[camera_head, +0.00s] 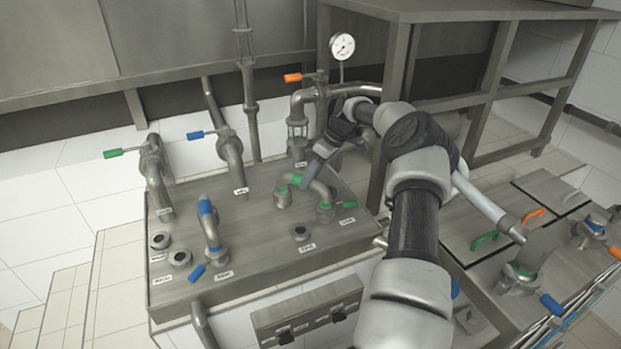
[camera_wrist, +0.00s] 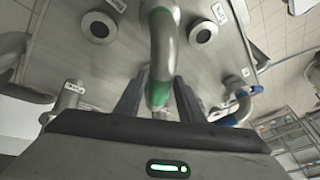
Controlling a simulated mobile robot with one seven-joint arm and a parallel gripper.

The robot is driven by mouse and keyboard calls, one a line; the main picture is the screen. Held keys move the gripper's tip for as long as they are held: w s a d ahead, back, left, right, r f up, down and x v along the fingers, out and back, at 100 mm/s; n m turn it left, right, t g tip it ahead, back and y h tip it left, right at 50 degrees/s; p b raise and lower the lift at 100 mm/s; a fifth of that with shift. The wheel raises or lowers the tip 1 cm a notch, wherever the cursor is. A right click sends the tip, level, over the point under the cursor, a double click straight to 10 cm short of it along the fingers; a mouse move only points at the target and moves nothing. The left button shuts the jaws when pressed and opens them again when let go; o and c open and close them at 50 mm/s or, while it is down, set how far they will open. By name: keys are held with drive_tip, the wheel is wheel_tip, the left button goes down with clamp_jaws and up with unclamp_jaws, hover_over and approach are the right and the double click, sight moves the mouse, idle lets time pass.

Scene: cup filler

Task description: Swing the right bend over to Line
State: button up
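The right bend is a curved steel pipe (camera_head: 317,187) with green bands, on the steel panel (camera_head: 255,205). In the wrist view the bend (camera_wrist: 162,45) runs down the middle, with a green band low between my fingers. The small port labels are too blurred to read surely.
A blue-banded bend (camera_head: 209,225) stands left on the panel. Open ports show at the front (camera_head: 300,232) and left (camera_head: 180,257). Upright pipes with green, blue and orange valve handles line the back. A gauge (camera_head: 342,46) and a steel frame stand behind my arm.

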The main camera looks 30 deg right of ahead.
drive_tip(key=shift+o, duration=1)
drive_tip(key=v, duration=1.7)
drive_tip(key=shift+r+p, duration=0.25)
drive_tip(key=shift+p, duration=0.15)
